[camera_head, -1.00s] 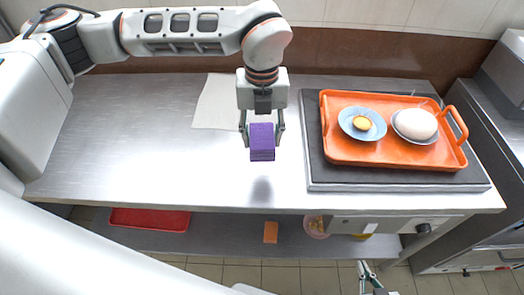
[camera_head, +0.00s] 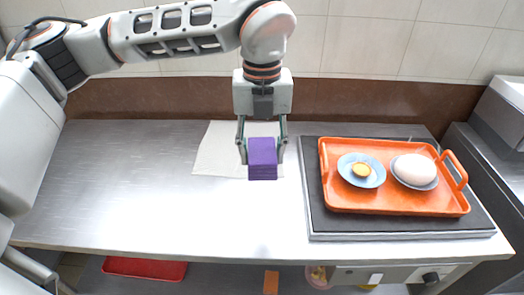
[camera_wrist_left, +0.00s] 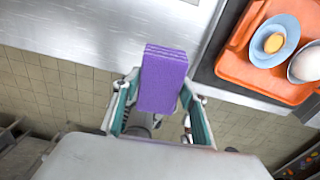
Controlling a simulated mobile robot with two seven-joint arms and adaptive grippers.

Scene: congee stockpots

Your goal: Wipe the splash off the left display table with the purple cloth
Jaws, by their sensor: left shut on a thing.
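My left gripper (camera_head: 262,150) is shut on the folded purple cloth (camera_head: 262,160), one finger on each side of it. It holds the cloth upright above the steel table (camera_head: 120,190), apart from the surface as far as I can tell. The left wrist view also shows the cloth (camera_wrist_left: 163,78) between the fingers, with the table's front edge and tiled floor behind. I cannot make out any splash on the bare steel; part of the table is hidden by the arm and cloth. My right gripper is not in view.
A pale sheet (camera_head: 216,155) lies on the table behind the gripper. To the right, an orange tray (camera_head: 400,205) with two blue dishes stands on a dark plate (camera_head: 330,228). A red tray (camera_head: 145,268) sits on the lower shelf. The table's left half is clear.

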